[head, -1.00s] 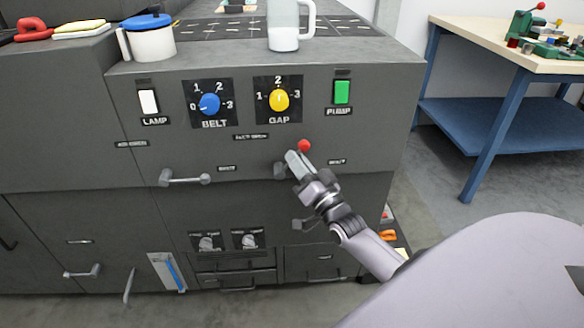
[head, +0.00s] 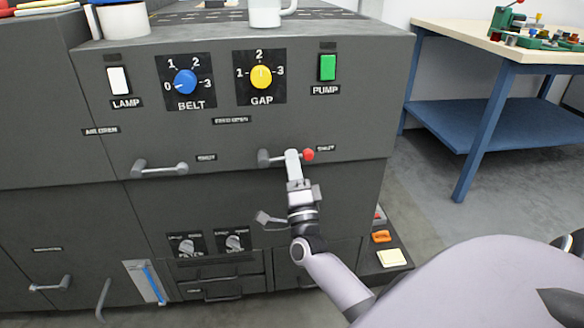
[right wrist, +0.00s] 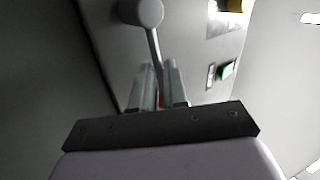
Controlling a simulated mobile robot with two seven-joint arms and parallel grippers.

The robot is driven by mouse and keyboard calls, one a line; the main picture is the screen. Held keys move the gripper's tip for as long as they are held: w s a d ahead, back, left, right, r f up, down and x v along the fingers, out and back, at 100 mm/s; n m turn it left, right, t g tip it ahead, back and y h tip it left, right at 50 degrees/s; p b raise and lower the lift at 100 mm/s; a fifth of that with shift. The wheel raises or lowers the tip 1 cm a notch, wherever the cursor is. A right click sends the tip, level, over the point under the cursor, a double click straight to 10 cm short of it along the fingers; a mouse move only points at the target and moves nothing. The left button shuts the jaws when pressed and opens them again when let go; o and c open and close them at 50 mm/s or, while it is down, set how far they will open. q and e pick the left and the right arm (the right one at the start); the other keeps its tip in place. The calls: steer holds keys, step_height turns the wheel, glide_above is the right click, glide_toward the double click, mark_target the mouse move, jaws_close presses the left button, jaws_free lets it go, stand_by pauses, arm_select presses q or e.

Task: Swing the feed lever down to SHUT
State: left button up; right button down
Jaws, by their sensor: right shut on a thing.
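The feed lever (head: 308,155) is on the grey machine front, below the FEED OPEN label (head: 232,120). Its red ball end points right, nearly level, beside the SHUT label (head: 325,149). My right gripper (head: 292,156) is shut on the lever between its pivot and the red ball. In the right wrist view, the grey lever rod (right wrist: 153,45) runs from its round pivot down between the fingers of my right gripper (right wrist: 159,80). A bit of red shows between them. My left gripper is not in view.
The air lever (head: 160,169) is left of the feed lever, also level. Above are the blue BELT knob (head: 186,82), yellow GAP knob (head: 261,77) and green PUMP switch (head: 327,67). A blue-legged workbench (head: 490,125) stands at right, with open floor before it.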

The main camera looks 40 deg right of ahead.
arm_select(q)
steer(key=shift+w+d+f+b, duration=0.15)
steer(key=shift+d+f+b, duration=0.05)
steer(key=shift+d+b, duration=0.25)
arm_select(e)
steer(key=shift+f+m+g+h, duration=0.2)
steer(key=shift+m+h, duration=0.2)
steer(key=shift+m, duration=0.15)
steer(key=shift+f+m+g+h, duration=0.2)
steer(key=shift+m+h, duration=0.2)
steer(key=shift+m, duration=0.15)
steer(key=c, duration=1.1)
jaws_free()
steer(key=shift+c, duration=0.2)
arm_select(q)
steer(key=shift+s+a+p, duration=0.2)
steer(key=shift+p, duration=0.1)
arm_select(e)
steer(key=v, duration=0.7)
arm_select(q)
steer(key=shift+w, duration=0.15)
arm_select(e)
steer(key=shift+a, duration=0.1)
